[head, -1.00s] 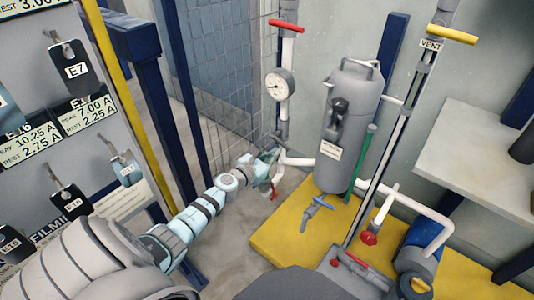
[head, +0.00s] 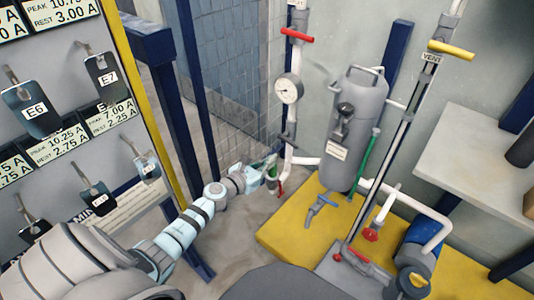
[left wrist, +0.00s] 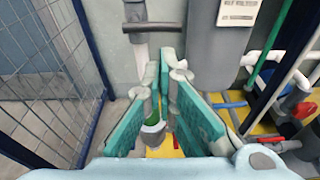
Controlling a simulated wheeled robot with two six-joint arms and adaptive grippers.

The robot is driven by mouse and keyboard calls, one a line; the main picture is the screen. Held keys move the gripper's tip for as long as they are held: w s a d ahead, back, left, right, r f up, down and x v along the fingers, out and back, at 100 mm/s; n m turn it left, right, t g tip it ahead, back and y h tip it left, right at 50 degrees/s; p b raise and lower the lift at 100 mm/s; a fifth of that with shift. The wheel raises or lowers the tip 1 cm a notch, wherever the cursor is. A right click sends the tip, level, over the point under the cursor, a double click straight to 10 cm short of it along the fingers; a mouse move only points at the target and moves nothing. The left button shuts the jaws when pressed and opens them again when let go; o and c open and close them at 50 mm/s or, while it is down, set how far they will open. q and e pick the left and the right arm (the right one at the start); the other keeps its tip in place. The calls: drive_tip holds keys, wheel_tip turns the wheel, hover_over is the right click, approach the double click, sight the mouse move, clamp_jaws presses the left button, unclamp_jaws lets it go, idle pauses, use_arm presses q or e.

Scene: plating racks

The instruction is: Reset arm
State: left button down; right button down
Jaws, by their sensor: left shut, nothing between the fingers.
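My left gripper (head: 268,163) is in front of the white pipework in the back corner, left of the grey tank. In the left wrist view its two teal finger pads (left wrist: 172,100) are close together and hold nothing. A small green part with a grey rim (left wrist: 152,130) shows behind and below the fingertips; I cannot tell the gap to it. My right gripper is not in view.
A grey tank (head: 355,125) stands on a yellow platform (head: 290,235). A gauge (head: 289,89) and a red handle (head: 297,35) are on the pipe. A tag board (head: 60,95) is at left, a mesh fence (head: 225,90) behind. A shelf (head: 475,160) is at right.

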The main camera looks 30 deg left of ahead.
use_arm(q)
drive_tip(key=shift+v, duration=0.8)
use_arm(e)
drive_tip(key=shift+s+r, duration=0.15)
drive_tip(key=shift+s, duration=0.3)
